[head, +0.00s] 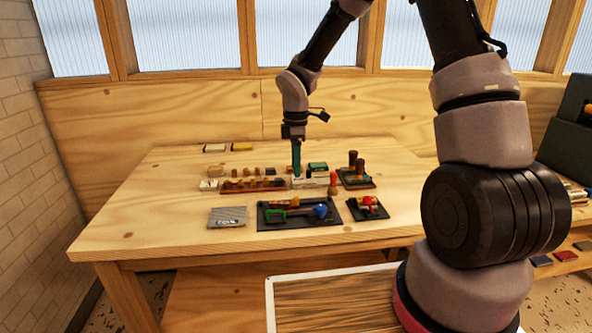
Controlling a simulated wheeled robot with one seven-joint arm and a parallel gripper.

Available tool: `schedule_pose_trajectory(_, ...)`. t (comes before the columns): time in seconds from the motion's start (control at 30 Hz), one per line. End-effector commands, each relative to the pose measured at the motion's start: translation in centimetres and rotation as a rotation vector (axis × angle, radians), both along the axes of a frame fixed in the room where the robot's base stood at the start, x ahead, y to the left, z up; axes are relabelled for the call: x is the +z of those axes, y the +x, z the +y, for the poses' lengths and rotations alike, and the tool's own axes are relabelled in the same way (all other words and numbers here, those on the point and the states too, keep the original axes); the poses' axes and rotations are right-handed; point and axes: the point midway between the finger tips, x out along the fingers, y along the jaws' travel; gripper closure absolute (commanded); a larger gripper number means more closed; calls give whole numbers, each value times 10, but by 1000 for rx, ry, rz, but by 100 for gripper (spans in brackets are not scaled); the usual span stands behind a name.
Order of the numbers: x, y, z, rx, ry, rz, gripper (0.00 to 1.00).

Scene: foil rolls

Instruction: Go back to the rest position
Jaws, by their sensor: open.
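My gripper (296,165) hangs from my arm, pointing down over the back middle of the wooden table (145,215). Its teal fingers are open and reach down close to a white block (315,180) and the right end of a red-brown rack (240,188). Whether they touch anything is too small to tell. I see nothing clearly held between them. The rack carries several small brown pieces.
A dark tray (268,220) holds green- and blue-ended tools. A smaller dark tray (377,215) holds red and green items. Brown cylinders (353,158) stand behind right. A grey plate (228,216) lies front left. The table's left side is clear.

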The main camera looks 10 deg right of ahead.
Motion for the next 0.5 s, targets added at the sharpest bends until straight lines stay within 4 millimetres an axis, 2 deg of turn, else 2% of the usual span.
schedule_pose_trajectory(0.17, 0, 0, 0, -1, 0, -1, 49)
schedule_pose_trajectory(0.27, 8, 0, -4, -28, -3, -11, 49)
schedule_pose_trajectory(0.37, 31, -4, -16, -118, -10, -40, 49)
schedule_pose_trajectory(0.5, 84, -18, -43, -354, -7, -112, 49)
